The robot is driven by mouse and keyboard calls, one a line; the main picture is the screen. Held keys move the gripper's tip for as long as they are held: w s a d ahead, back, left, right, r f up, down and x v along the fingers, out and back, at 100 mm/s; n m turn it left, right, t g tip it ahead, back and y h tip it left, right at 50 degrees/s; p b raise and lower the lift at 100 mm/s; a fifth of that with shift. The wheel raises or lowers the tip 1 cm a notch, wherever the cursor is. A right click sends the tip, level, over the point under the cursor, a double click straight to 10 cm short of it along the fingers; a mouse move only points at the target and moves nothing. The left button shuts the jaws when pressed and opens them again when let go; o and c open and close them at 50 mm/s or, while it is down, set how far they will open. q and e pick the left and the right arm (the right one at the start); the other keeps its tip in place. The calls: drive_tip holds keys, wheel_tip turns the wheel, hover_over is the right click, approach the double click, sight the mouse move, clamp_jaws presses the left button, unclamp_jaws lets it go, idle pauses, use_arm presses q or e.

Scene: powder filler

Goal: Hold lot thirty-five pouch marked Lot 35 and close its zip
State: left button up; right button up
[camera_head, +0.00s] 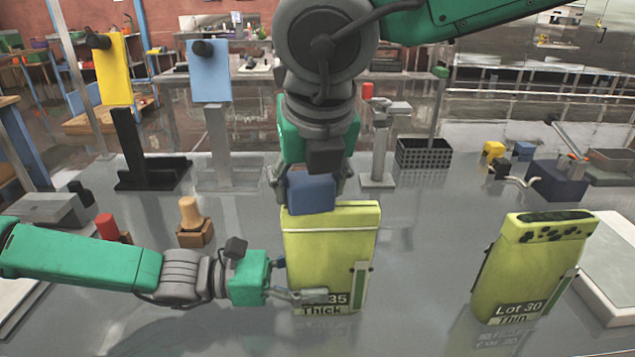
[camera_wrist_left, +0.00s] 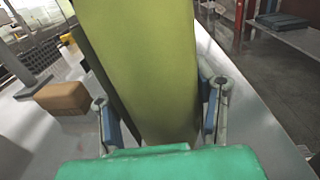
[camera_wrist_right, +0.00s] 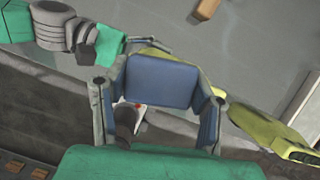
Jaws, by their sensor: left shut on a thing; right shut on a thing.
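The yellow-green Lot 35 pouch (camera_head: 332,245) stands upright in the middle of the table. My left gripper (camera_head: 300,295) is shut on the pouch's lower part; in the left wrist view the pouch (camera_wrist_left: 150,65) fills the space between the fingers. My right gripper (camera_head: 310,185) is shut on a blue block (camera_head: 311,193), held at the left part of the pouch's top edge. The block (camera_wrist_right: 162,82) hides part of the pouch in the right wrist view. I cannot tell whether the zip is closed.
A second pouch (camera_head: 525,265), marked "Lot 30 Thin", stands to the right beside a pale slab (camera_head: 610,265). Yellow (camera_head: 114,72) and blue (camera_head: 208,72) panels stand behind left. A wooden-handled tool (camera_head: 191,215) is left of the pouch. A black basket (camera_head: 423,153) stands behind right.

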drive_tip(key=shift+a+f, duration=0.1)
drive_tip(key=shift+a, duration=0.15)
drive_tip(key=shift+a, duration=1.05)
drive_tip(key=shift+r, duration=3.15)
use_arm(q)
drive_tip(key=o, duration=0.9)
